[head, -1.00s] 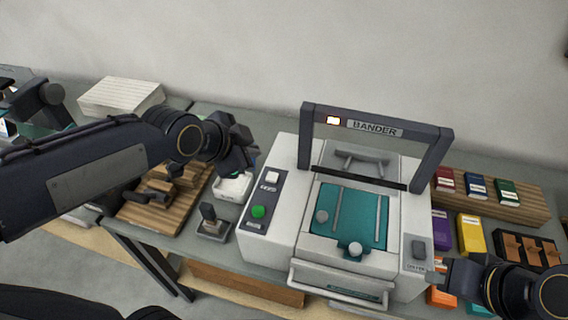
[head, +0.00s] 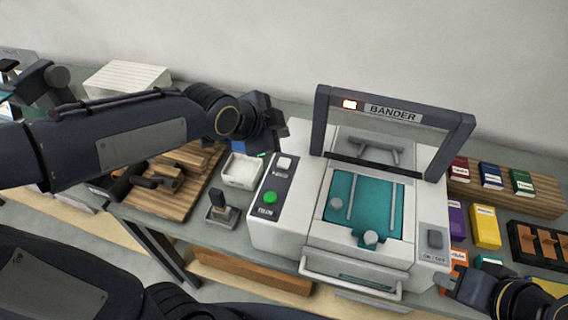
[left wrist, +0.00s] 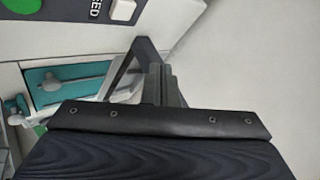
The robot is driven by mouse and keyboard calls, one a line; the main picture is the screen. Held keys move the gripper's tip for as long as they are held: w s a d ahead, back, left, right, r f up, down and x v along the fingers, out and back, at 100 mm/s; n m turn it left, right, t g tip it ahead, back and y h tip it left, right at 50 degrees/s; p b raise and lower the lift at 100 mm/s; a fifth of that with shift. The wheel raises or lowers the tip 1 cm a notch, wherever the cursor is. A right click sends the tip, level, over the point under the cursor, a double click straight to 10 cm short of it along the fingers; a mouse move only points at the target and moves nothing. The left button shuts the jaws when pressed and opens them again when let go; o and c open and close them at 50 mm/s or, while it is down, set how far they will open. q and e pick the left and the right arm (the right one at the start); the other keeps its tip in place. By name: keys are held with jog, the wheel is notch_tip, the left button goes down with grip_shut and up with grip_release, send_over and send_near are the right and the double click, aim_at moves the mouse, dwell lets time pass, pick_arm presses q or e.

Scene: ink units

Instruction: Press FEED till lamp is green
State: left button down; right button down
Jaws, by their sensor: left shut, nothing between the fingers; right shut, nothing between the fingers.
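The white-grey bander (head: 318,220) stands on the bench. On its left panel, the white FEED button (head: 284,163) sits above a green button (head: 270,197). My right gripper (head: 449,281) is shut and empty near the bander's front right corner.
A white tray (head: 228,180) and a stamp-like tool (head: 222,209) stand left of the bander. A wooden board (head: 146,203) lies further left. Coloured boxes (head: 485,228) and a dark rack (head: 541,245) fill the right side. The bander's arch (head: 456,143) rises behind the teal bed.

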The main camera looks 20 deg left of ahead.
pick_arm(q)
jog(key=b, duration=0.4)
send_over(280, 164)
notch_tip(280, 164, down, 6)
jog(key=shift+r, duration=0.2)
jog(key=shift+f+b, duration=0.35)
jog(key=shift+f, duration=0.1)
jog(key=shift+f, duration=0.1)
dwell(1.1)
jog(key=shift+f+b, duration=0.3)
jog(key=shift+b, duration=0.2)
jog(key=shift+f+b, duration=0.5)
jog(key=shift+b, duration=0.05)
dwell(0.5)
jog(key=shift+r, duration=0.1)
jog(key=shift+r+p, duration=0.65)
jog(key=shift+r, duration=0.15)
